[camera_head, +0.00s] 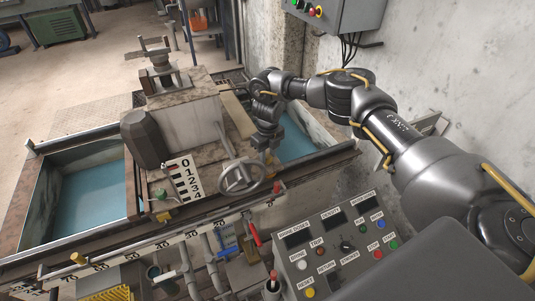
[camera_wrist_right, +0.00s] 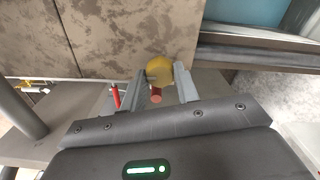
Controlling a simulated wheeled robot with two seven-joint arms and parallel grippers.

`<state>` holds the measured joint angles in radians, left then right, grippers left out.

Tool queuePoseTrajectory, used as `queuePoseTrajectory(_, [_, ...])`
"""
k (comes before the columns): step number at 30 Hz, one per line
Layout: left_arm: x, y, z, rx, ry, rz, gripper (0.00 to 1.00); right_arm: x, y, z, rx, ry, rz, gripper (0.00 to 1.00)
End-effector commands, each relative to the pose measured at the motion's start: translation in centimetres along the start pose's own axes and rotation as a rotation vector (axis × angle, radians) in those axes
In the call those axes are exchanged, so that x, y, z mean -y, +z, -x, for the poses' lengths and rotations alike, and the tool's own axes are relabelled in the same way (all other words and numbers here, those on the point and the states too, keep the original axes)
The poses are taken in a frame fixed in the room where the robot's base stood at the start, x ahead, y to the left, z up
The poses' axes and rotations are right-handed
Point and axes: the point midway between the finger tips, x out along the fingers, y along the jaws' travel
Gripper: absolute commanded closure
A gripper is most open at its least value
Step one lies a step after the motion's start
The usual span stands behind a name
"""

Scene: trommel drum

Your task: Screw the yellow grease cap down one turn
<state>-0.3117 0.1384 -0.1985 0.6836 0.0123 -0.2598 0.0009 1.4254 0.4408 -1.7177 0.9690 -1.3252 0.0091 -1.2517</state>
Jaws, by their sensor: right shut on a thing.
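The yellow grease cap (camera_wrist_right: 159,68) is a rounded yellow knob in the right wrist view, beside the stained side of a machine block. My right gripper (camera_wrist_right: 162,84) is shut on it, with one finger on each side. In the head view my right gripper (camera_head: 266,152) points down just behind the handwheel, and I cannot make out the cap there. How far the cap is screwed down cannot be told. My left gripper is not in view.
A grey handwheel (camera_head: 241,178) stands close in front of the right gripper. A scale plate (camera_head: 185,178) is to its left. A control panel (camera_head: 330,240) with several buttons is at the front right. Tanks of blue water (camera_head: 90,195) flank the block.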

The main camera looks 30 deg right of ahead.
Motion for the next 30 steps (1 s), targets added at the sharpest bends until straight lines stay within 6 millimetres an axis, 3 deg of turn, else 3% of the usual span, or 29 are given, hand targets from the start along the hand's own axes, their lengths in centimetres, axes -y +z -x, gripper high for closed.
queuePoseTrajectory(1, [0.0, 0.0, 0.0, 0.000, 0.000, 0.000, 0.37, 0.0, 0.1, 0.1, 0.004, -0.001, -0.001, 0.92])
queuePoseTrajectory(2, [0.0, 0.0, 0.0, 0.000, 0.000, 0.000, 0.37, 0.0, 0.1, 0.1, 0.004, -0.001, -0.001, 0.65])
queuePoseTrajectory(6, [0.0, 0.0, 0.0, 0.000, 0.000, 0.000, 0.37, 0.0, 0.1, 0.1, 0.003, -0.001, 0.000, 0.48])
queuePoseTrajectory(17, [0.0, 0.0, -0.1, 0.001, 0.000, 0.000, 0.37, 0.0, 0.1, 0.7, 0.003, 0.000, 0.000, 0.48])
queuePoseTrajectory(30, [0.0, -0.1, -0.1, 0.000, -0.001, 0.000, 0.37, 0.1, 0.1, 8.7, 0.006, -0.002, 0.001, 0.48])
